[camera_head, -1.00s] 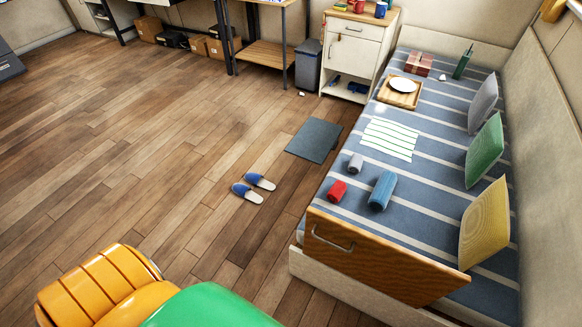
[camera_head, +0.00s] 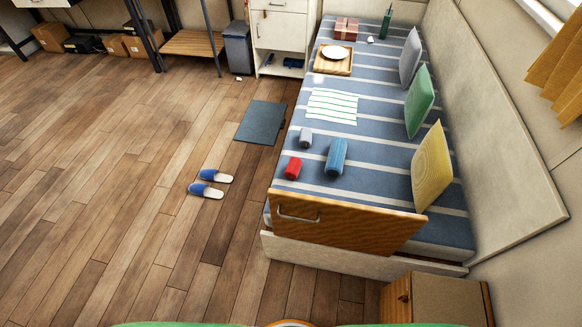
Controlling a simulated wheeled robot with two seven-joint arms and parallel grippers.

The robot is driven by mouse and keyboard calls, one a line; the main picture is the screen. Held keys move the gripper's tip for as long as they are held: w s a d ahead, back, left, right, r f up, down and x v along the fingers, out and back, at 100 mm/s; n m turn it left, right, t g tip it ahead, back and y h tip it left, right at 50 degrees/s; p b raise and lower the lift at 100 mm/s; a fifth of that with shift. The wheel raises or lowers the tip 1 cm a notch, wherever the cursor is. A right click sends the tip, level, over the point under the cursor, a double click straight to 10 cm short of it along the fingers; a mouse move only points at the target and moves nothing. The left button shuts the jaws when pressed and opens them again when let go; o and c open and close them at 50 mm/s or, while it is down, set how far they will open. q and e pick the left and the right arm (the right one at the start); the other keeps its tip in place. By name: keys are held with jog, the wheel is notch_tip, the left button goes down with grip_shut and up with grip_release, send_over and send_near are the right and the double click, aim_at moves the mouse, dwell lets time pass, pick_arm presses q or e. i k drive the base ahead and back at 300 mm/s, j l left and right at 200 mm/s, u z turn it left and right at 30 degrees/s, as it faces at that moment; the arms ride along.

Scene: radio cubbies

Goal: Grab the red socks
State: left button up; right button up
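The red socks appear to be the small red roll (camera_head: 293,168) near the left edge of the bed, close to its wooden end board (camera_head: 345,222). A smaller grey roll (camera_head: 305,137) lies just behind it, and a larger blue roll (camera_head: 336,156) lies to its right. The three rolls are apart from each other on the striped blue bed (camera_head: 385,170). Neither of my grippers is in view.
Blue slippers (camera_head: 211,183) and a dark mat (camera_head: 261,122) lie on the wooden floor left of the bed. Cushions (camera_head: 431,168) line the bed's right side. The floor at left is open.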

aim_at(292, 170)
jog(key=i+z, duration=0.45)
jog(key=i+j+z, duration=0.25)
jog(key=z, duration=0.2)
jog(key=i+j, duration=0.05)
jog(key=i, duration=0.05)
